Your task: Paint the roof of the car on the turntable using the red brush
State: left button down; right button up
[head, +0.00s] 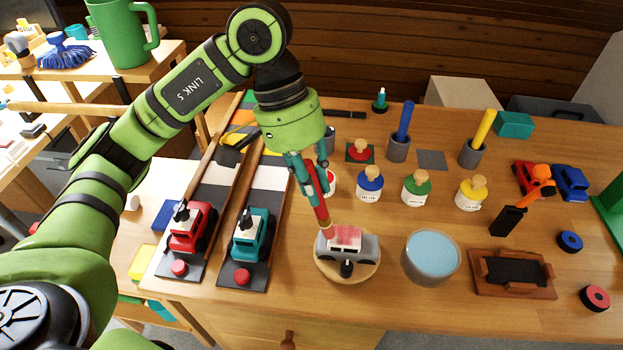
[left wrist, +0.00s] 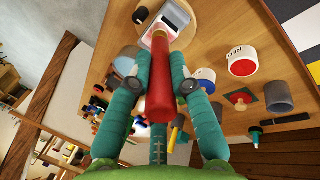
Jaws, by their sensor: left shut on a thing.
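A grey toy car (head: 366,247) sits on the round wooden turntable (head: 330,271) near the front edge of the table. Its white roof (head: 345,236) carries pinkish-red paint over much of it. My left gripper (head: 313,183) is shut on the red brush (head: 321,212) above the car. The brush is tilted, with its lower end at the roof; I cannot tell whether the bristles touch. In the left wrist view the red brush (left wrist: 160,80) lies between the teal fingers, and the car (left wrist: 175,14) is partly hidden behind it. My right gripper is not in view.
A cup of blue water (head: 432,258) stands just right of the turntable. Paint jars with blue (head: 369,185), green (head: 416,189) and yellow (head: 471,193) tops stand behind. Ramps with red (head: 190,230) and teal (head: 250,236) trucks lie left. A brown tray (head: 512,273) is at right.

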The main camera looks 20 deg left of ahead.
pick_arm(q)
jog(key=shift+f+b, duration=0.3)
jog(key=shift+f, duration=0.05)
jog(key=shift+w+d+f+b, duration=0.1)
jog(key=shift+w+d+b, duration=0.1)
jog(key=shift+d+b, duration=0.75)
jog(key=shift+s+a+b, duration=0.2)
jog(key=shift+a+b, duration=0.3)
jog(key=shift+a, duration=0.25)
jog(key=shift+s+a, duration=0.1)
jog(key=shift+a, duration=0.25)
